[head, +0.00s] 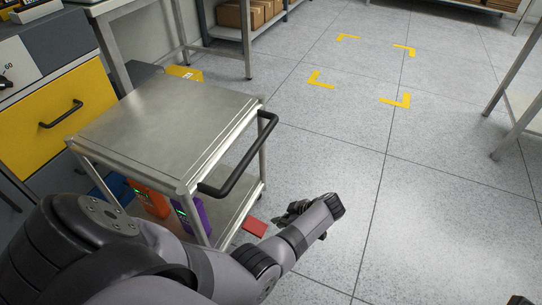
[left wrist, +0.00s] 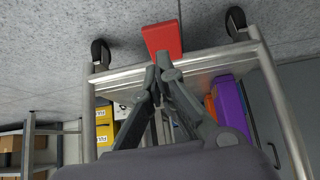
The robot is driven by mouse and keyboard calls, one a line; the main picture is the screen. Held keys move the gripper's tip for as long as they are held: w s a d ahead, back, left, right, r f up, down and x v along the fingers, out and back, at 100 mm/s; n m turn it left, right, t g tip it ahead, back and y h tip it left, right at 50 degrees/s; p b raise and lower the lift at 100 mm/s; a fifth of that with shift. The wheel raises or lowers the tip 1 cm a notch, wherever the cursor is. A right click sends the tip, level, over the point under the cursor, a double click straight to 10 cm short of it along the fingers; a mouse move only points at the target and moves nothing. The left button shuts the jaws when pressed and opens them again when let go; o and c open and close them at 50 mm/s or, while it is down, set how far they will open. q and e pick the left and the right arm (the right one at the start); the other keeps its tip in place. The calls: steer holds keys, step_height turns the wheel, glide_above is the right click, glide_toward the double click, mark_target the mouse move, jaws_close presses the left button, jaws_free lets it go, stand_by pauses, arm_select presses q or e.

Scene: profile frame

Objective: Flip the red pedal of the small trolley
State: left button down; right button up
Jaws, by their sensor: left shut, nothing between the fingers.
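The small trolley (head: 160,118) has a steel top, a black push handle (head: 245,165) and a lower shelf. The red pedal (head: 255,226) sticks out low at its handle end, near the floor. It also shows in the left wrist view (left wrist: 162,38), between two black castors, in a picture that appears upside down. My left gripper (head: 283,216) is low over the floor, just right of the pedal. In the left wrist view its fingers (left wrist: 163,62) are shut and empty, with the tips at the pedal's edge. I cannot tell whether they touch it.
An orange container (head: 152,200) and a purple container (head: 190,218) stand on the lower shelf. A cabinet with a yellow drawer (head: 58,115) is close on the left. The floor to the right is open, with yellow corner marks (head: 395,101).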

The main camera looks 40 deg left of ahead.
arm_select(q)
steer(key=d, duration=0.1)
steer(key=d+r, duration=0.2)
steer(key=shift+w, duration=0.35)
steer(key=shift+w+f, duration=0.1)
